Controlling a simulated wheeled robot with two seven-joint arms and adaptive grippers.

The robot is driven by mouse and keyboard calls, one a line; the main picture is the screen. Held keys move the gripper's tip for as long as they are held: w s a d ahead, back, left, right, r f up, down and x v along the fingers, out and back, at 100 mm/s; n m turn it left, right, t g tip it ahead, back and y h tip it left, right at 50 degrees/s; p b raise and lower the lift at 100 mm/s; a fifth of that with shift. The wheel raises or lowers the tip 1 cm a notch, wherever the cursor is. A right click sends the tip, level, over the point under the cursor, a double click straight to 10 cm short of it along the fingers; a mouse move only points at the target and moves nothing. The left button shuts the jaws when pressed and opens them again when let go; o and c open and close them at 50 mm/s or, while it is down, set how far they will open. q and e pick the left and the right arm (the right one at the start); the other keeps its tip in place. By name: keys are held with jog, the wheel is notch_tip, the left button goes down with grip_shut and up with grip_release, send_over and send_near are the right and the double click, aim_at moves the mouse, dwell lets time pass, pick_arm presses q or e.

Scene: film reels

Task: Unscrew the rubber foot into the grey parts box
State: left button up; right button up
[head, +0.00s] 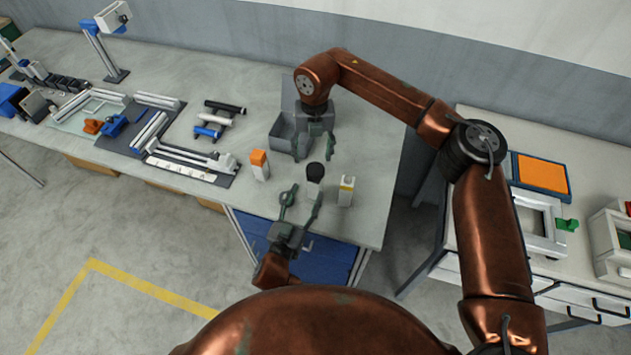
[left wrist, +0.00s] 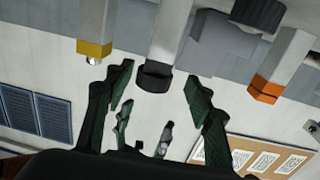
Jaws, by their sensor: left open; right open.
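The black rubber foot (head: 315,171) sits on top of a light upright post near the table's front edge. In the left wrist view the foot (left wrist: 154,77) appears as a dark cap on a grey post, framed between my left fingertips. My left gripper (head: 303,195) is open and empty, just in front of the foot; I cannot tell whether it touches. The grey parts box (head: 280,133) stands behind, with a raised back panel. My right gripper (head: 315,146) is open, pointing down at the box's right side and partly covering it. The box's inside is mostly hidden.
An orange-topped post (head: 259,164) stands left of the foot, and a yellow-banded post (head: 346,190) stands close on its right. Dark and blue cylinders on a rack (head: 212,118) lie left of the box. The table right of the box is clear.

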aim_at(315, 176)
pick_arm(q)
jog(key=shift+w+d+r, duration=0.2)
jog(key=shift+w+d, duration=0.2)
jog(key=shift+w, duration=0.15)
jog(key=x, duration=0.6)
jog(key=shift+w+f, duration=0.1)
jog(key=shift+w, duration=0.3)
jog(key=shift+c, duration=0.7)
grip_shut()
